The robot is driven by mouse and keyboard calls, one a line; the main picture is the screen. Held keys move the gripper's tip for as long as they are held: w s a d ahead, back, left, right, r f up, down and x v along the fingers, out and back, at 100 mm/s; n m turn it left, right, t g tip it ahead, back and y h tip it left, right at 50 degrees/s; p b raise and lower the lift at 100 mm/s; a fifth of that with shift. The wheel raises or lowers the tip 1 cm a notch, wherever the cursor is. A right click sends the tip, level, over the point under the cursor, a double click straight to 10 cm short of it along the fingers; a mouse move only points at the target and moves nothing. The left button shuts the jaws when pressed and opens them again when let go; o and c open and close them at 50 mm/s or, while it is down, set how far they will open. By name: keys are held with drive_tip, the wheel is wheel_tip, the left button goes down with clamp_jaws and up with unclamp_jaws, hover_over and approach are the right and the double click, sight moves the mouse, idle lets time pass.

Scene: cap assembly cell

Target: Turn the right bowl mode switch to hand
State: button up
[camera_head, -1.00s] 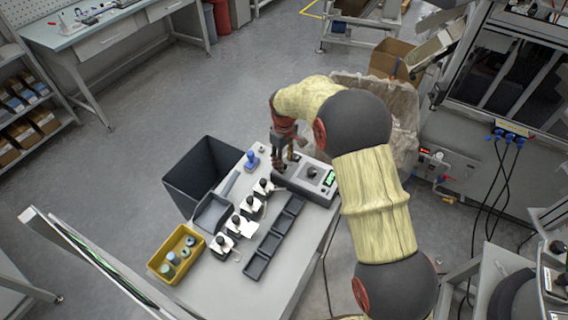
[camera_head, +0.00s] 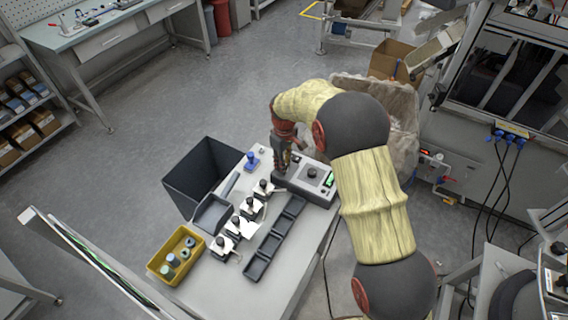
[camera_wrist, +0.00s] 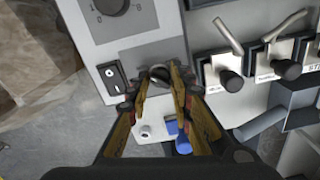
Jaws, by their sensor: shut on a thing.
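The grey control box (camera_head: 318,186) stands at the far right part of the table and has a green display and a round dial. In the wrist view its panel (camera_wrist: 150,22) shows a large dark dial (camera_wrist: 110,5), a black rocker switch (camera_wrist: 111,75) and a small dark mode switch knob (camera_wrist: 160,74). My gripper (camera_wrist: 159,84) has its fingertips on either side of this knob and is shut on it. In the head view my gripper (camera_head: 282,170) is at the left end of the box and hides the knob. The knob's position marking is not readable.
Several white fixtures with black knobs (camera_wrist: 231,80) stand close beside the box. A blue-handled part (camera_head: 251,160) is near the table's back edge.

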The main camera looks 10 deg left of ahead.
clamp_jaws()
drive_tip(key=shift+m, duration=0.4)
drive_tip(key=m+p, duration=0.1)
drive_tip(key=m, duration=0.1)
drive_tip(key=shift+r+m+p, duration=0.1)
drive_tip(key=shift+m+p, duration=0.2)
drive_tip(key=m+p, duration=0.1)
drive_tip(key=m, duration=0.4)
drive_tip(key=shift+p, duration=0.3)
drive_tip(key=m, duration=0.5)
drive_tip(key=shift+p, duration=0.4)
drive_tip(key=shift+m, duration=2.3)
drive_tip(key=shift+p, duration=0.3)
drive_tip(key=o, duration=0.9)
unclamp_jaws()
